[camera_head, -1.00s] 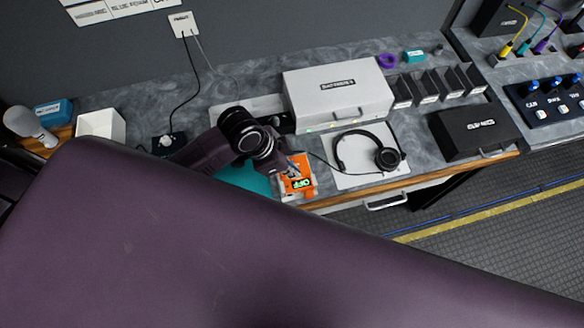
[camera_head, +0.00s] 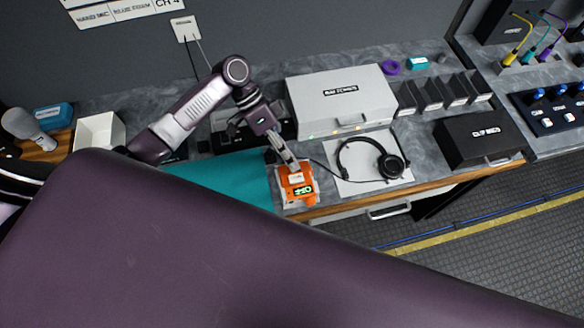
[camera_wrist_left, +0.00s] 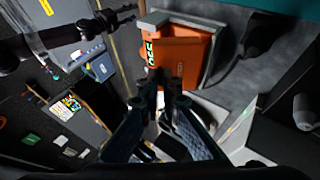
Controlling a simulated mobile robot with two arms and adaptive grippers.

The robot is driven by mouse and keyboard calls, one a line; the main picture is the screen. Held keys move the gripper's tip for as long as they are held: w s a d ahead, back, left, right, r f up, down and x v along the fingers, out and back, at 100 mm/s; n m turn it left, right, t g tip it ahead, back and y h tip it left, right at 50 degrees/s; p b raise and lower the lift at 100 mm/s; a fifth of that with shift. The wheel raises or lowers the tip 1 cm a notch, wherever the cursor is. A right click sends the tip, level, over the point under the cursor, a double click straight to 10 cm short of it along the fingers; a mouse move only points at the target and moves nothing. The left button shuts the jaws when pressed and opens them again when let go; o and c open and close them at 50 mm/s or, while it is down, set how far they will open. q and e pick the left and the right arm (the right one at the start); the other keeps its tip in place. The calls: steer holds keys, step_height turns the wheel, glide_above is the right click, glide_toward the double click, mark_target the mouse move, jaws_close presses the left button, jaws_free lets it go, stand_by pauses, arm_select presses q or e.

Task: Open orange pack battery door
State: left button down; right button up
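The orange pack (camera_head: 299,183) sits near the front edge of the counter. It has a small green-lit display facing up. My left gripper (camera_head: 294,170) reaches down over the back part of the pack, with its tips close to or touching it. In the left wrist view the orange pack (camera_wrist_left: 180,52) fills the upper middle, in a grey surround. The left fingertips (camera_wrist_left: 165,78) show in front of it, close together. Whether they pinch anything is unclear. The battery door cannot be made out clearly.
A headset (camera_head: 372,160) lies on a white mat just right of the pack. A white case (camera_head: 341,99) stands behind. A teal mat (camera_head: 228,180) lies left. A black box (camera_head: 480,137) is farther right. My large purple arm link hides the foreground.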

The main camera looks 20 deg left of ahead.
mark_target(301, 170)
arm_select(q)
steer(key=w+g+h+b, duration=0.1)
steer(key=b, duration=0.1)
steer(key=a+g+h+b, duration=0.1)
steer(key=b, duration=0.2)
steer(key=w+n+g+h+b, duration=0.1)
steer(key=b, duration=0.2)
steer(key=shift+w+a+f+g, duration=0.25)
steer(key=shift+w+a+g, duration=0.05)
steer(key=g+h+b, duration=0.1)
steer(key=b, duration=0.4)
steer(key=w+a+n+g+h+b, duration=0.1)
steer(key=b, duration=0.4)
steer(key=shift+w+f+h, duration=0.15)
steer(key=shift+w+h, duration=0.05)
steer(key=shift+h, duration=0.1)
steer(key=shift+w+a+r+h+b, duration=0.1)
steer(key=shift+r+h+b, duration=0.15)
steer(key=shift+b, duration=0.6)
steer(key=c, duration=2.2)
jaws_free()
steer(key=shift+o, duration=0.2)
